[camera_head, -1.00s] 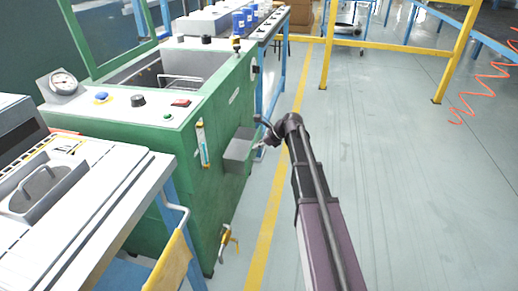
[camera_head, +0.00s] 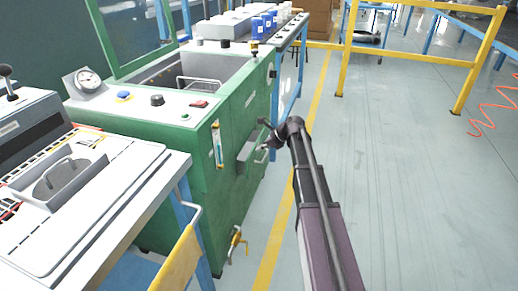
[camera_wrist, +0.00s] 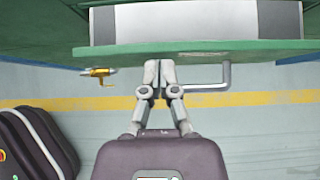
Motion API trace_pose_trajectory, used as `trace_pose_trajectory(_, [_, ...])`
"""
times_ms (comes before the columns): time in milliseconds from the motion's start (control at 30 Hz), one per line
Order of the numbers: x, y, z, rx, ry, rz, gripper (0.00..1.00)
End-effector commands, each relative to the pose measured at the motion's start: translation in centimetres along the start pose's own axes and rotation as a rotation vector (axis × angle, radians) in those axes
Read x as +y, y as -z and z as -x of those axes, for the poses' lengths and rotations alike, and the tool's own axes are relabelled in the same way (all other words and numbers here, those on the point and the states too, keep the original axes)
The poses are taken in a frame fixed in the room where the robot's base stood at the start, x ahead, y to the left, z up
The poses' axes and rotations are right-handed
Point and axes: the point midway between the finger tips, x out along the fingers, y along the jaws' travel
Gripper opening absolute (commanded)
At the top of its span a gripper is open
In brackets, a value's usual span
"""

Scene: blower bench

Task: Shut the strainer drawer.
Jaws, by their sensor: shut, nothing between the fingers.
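The strainer drawer (camera_head: 246,151) is a grey box with a green front panel on the side of the green machine (camera_head: 205,185). It sticks out a little from the machine wall. In the wrist view, the drawer's pale top (camera_wrist: 180,22) shows behind its green front panel (camera_wrist: 260,48), with a bent metal handle (camera_wrist: 224,76) on the right. My gripper (camera_wrist: 160,64) is shut and empty, its fingertips at the front panel left of the handle. They appear to touch it. In the head view, my gripper (camera_head: 264,143) is small and partly hidden by my wrist.
A yellow-handled valve (camera_head: 236,243) sticks out low on the machine, also seen in the wrist view (camera_wrist: 98,73). A bench with a yellow cloth (camera_head: 178,263) stands at the near left. The floor (camera_head: 400,160) on the right is open, with yellow railings (camera_head: 420,53) farther back.

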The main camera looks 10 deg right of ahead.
Motion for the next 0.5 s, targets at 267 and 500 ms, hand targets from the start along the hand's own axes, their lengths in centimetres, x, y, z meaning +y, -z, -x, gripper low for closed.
trace_pose_trajectory(267, [-0.2,1.1,1.2,-0.001,-0.001,0.002,0.0])
trace_pose_trajectory(500, [-0.4,1.9,3.9,-0.001,-0.003,0.003,0.0])
